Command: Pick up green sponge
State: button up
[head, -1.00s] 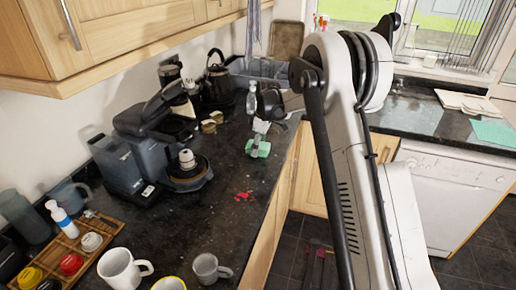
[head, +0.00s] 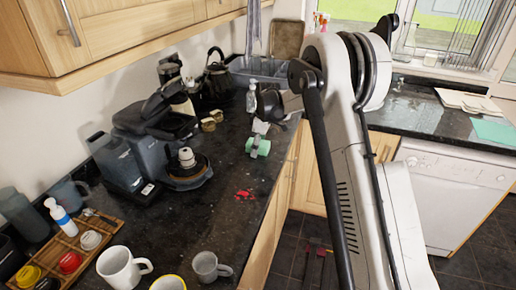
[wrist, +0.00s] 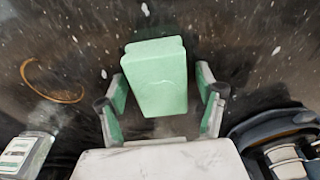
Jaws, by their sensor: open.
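The green sponge (wrist: 157,82) is a pale green block. In the wrist view it lies between the two fingers of my gripper (wrist: 161,86), with a gap on each side. The fingers have green inner pads and stand open. In the head view the sponge (head: 263,148) lies on the dark granite counter, and my gripper (head: 256,143) is right at it, pointing down and partly covering it. I cannot tell how far down the sponge's sides the fingertips reach.
A coffee machine (head: 160,140) stands to the left on the counter (head: 215,215). A clear bottle (head: 251,97) and a sink basin (head: 262,70) are behind. Mugs (head: 122,268) and a wooden tray (head: 62,246) are at the front left. The counter's front edge is close on the right.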

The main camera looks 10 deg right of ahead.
dwell(0.3)
jog(key=c, duration=1)
jog(key=shift+c, duration=0.2)
jog(key=shift+r, duration=0.1)
